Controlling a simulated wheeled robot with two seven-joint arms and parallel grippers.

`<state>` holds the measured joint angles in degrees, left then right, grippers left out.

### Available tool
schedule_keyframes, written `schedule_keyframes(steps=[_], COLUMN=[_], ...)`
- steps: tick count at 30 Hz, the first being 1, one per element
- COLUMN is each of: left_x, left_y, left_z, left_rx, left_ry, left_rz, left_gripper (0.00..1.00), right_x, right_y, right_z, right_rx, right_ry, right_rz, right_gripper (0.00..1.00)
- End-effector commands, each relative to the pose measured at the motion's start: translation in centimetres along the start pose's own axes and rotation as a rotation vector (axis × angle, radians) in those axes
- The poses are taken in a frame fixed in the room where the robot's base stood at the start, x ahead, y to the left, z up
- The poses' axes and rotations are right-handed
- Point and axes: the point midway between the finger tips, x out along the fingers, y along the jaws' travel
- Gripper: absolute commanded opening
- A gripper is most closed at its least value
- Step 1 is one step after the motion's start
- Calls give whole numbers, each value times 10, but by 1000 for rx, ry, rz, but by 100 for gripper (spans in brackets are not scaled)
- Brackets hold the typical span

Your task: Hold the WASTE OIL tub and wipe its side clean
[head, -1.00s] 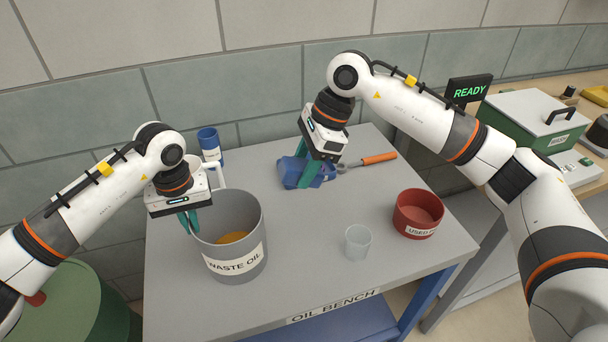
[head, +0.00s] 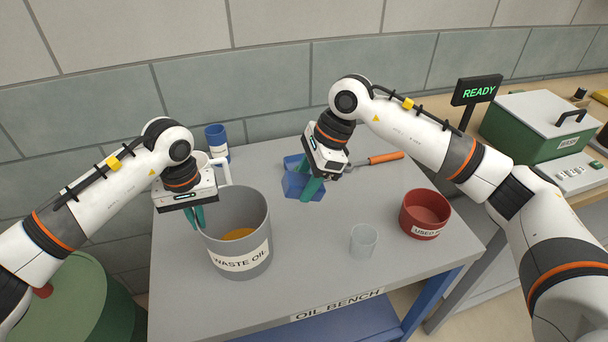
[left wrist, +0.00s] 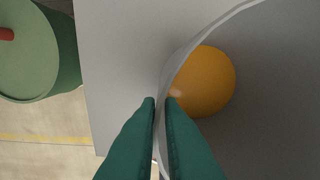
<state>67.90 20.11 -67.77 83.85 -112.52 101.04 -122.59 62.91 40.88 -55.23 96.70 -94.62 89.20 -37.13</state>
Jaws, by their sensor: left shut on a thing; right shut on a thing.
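The grey WASTE OIL tub (head: 246,261) stands upright on the bench at the left, with amber oil (head: 238,234) inside. My left gripper (head: 198,222) is shut on the tub's left rim. In the left wrist view its green fingers (left wrist: 162,104) pinch the thin tub wall (left wrist: 178,58), with the oil (left wrist: 205,82) to the right. My right gripper (head: 309,188) is shut on a crumpled blue cloth (head: 292,184) over the back middle of the bench, right of the tub and apart from it. The fingers partly hide the cloth. I cannot make out dirt on the tub's side.
A dark red container (head: 425,226) and a clear cup (head: 363,241) stand at the right of the bench (head: 310,250). An orange-handled tool (head: 385,158) lies behind. A blue cup (head: 216,140) and white pitcher handle (head: 222,168) are behind the tub.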

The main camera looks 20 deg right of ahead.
Motion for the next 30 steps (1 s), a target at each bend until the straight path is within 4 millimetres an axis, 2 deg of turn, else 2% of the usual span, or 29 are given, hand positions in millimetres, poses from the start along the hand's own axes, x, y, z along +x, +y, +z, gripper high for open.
schedule_keyframes(steps=[30], left_x=[1], left_y=[1], left_z=[0], left_rx=[-2], left_ry=[0], left_rz=[2], left_gripper=[0], right_x=[115], right_y=[-1], right_z=[26], right_rx=[0], right_ry=[-1], right_rz=[-3], right_gripper=[27])
